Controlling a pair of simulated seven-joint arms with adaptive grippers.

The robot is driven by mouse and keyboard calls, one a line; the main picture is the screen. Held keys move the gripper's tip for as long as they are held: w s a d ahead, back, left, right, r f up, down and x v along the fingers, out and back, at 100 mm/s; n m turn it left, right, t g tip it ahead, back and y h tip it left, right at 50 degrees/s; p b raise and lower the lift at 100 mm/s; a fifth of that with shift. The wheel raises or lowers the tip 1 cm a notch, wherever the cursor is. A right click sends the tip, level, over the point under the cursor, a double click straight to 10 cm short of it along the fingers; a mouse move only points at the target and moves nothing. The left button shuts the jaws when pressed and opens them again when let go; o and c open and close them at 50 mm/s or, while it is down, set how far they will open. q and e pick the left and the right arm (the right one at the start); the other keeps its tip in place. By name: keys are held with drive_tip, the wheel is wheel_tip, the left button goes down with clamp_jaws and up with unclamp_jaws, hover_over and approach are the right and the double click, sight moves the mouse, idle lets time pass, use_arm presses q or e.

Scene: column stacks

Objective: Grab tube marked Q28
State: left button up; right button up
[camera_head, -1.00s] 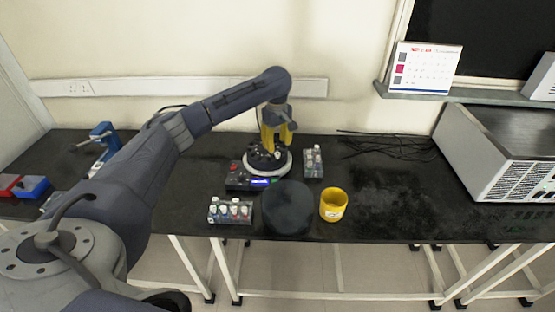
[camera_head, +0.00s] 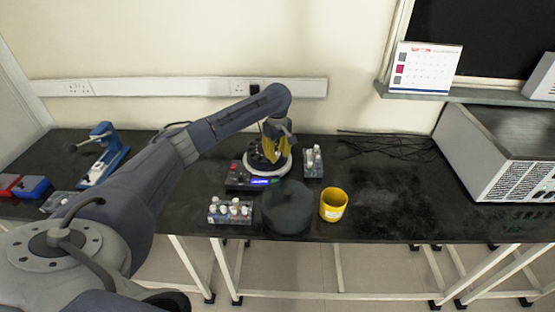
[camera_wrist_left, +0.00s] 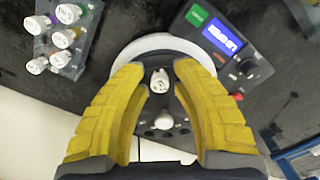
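My left gripper (camera_head: 274,148) has yellow fingers and is above the rotor of a small centrifuge (camera_head: 237,181). In the left wrist view the gripper (camera_wrist_left: 160,68) is open, with its fingers spread on either side of a white-capped tube (camera_wrist_left: 160,80) in the dark rotor. Another pale knob or cap (camera_wrist_left: 164,121) lies nearer the palm. I cannot tell whether the fingers touch the tube. The cap's marking is too small to read, so I cannot confirm Q28. The centrifuge's lit display (camera_wrist_left: 221,38) shows at upper right. My right gripper is not in view.
A clear rack (camera_head: 313,170) with capped tubes stands right of the centrifuge. Another tube rack (camera_head: 230,216) stands in front. A dark round object (camera_head: 288,208) and a yellow cup (camera_head: 333,205) stand near the front edge. The bench right of the cup is clear.

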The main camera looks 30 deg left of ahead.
use_arm(q)
clamp_jaws()
drive_tip(key=shift+r, duration=0.1)
idle(0.3)
